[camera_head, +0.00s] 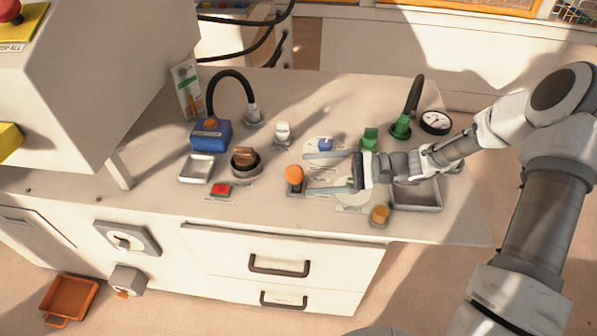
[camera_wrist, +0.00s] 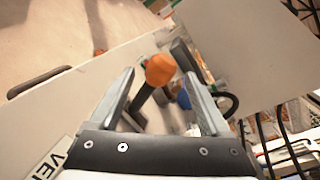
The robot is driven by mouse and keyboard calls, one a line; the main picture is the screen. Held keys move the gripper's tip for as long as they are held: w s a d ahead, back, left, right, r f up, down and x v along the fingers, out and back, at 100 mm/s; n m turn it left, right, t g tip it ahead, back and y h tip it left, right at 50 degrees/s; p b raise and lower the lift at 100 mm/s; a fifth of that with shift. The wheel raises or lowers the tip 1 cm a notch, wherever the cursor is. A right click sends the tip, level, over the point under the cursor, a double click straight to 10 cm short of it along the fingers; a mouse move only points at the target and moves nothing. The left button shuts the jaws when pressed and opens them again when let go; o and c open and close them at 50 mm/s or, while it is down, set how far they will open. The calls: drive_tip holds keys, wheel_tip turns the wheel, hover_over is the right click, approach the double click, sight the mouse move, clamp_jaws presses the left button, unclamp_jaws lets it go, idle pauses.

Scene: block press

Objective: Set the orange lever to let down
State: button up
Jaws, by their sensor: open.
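The orange lever is an orange ball knob (camera_head: 294,174) on a short dark stem, standing at the middle of the bench top. In the wrist view its orange knob (camera_wrist: 160,69) and dark stem show between and just beyond my fingertips, the stem slanting in the picture. My gripper (camera_head: 307,173) is open and empty, its two fingers pointing left at the lever, one finger toward the back and one toward the front. The wrist view shows the open gripper (camera_wrist: 156,84) with a finger on each side of the lever. No contact is clear. The label by the lever is unreadable.
Beyond are a blue box (camera_head: 210,134) with a hose and a green fitting (camera_head: 401,128).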

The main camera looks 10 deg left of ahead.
drive_tip(key=p+v, duration=0.1)
drive_tip(key=v, duration=1.1)
drive_tip(key=shift+d, duration=0.25)
drive_tip(key=shift+s, duration=0.1)
drive_tip(key=s+d+r+n+t+h, duration=0.3)
drive_tip(key=s+r+t+h, duration=0.1)
drive_tip(key=s+r+h, duration=0.5)
drive_tip(key=s+d+r+n+t+h, duration=0.3)
drive_tip(key=s+r+t+h, duration=0.3)
drive_tip(key=s+r, duration=0.45)
wheel_tip(320, 180, up, 15)
drive_tip(key=g+h+p, duration=0.1)
drive_tip(key=p, duration=1.4)
drive_tip(key=shift+s+d+p, duration=0.25)
drive_tip(key=shift+s+p, duration=0.15)
drive_tip(key=shift+s, duration=0.1)
